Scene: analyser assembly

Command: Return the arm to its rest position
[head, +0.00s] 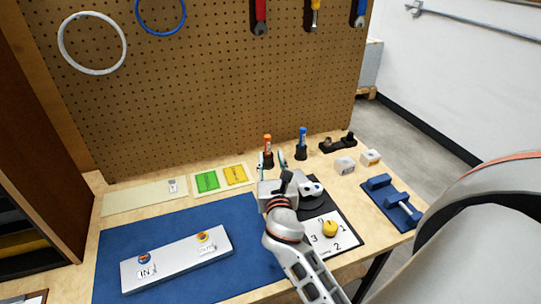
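My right gripper (271,162) is over the back middle of the workbench (150,185), with its fingertips pointing away towards the pegboard. Its two fingers stand apart, and nothing shows held between them. An orange-capped tube in a dark holder (267,142) stands just beyond the fingertips; whether they touch it I cannot tell. My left gripper is not in view.
A blue-capped tube (302,139) stands close to the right gripper. A grey panel (178,259) lies on the blue mat (250,285). A white board (345,240) with a yellow knob (330,228) and a blue stand (392,202) are at the right. A pegboard (200,100) rises behind.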

